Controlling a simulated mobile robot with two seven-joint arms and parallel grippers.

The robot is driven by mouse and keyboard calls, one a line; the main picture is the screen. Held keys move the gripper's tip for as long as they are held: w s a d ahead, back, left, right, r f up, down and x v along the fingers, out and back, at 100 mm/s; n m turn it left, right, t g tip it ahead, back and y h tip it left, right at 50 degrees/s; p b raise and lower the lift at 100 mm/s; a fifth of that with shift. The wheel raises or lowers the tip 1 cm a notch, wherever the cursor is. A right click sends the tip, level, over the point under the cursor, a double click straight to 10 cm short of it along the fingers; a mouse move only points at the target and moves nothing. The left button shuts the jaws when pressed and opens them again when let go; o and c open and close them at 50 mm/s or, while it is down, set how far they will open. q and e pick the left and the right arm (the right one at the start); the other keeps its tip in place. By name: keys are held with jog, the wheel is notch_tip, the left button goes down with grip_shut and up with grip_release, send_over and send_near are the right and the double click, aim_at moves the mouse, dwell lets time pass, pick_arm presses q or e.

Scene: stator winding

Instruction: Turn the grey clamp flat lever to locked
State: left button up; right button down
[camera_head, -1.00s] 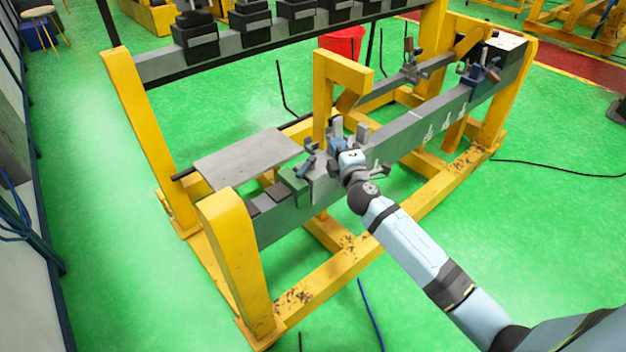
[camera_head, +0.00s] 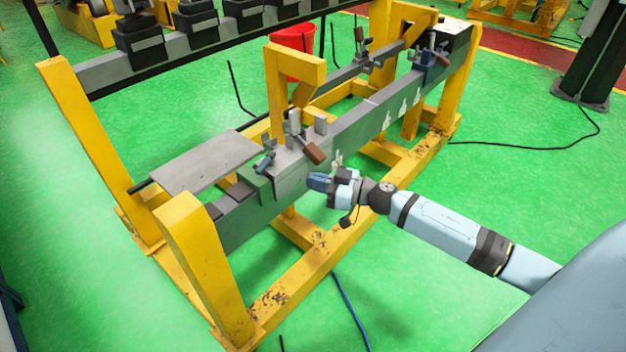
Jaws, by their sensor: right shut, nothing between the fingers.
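The grey clamp (camera_head: 291,172) sits on the long grey beam near its left end, beside a green block (camera_head: 258,187). A short lever with a brown grip (camera_head: 314,154) slants down toward the front right from the clamp's top. A smaller blue-gripped lever (camera_head: 264,162) shows at its left side. I cannot tell which of them is the flat lever, or whether it is locked. My right gripper (camera_head: 318,182) is shut and empty, in front of the clamp's right side and apart from the levers. My left gripper is not in view.
A second, blue clamp (camera_head: 428,58) stands at the beam's far right end. Yellow frame posts (camera_head: 205,265) and a yellow bracket (camera_head: 295,60) rise around the beam. A flat grey plate (camera_head: 208,162) lies left of the clamp. Green floor in front is mostly clear.

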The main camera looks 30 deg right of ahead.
aim_at(265, 169)
jog(key=x, duration=1)
jog(key=shift+w+a, duration=0.3)
jog(key=shift+w, duration=0.1)
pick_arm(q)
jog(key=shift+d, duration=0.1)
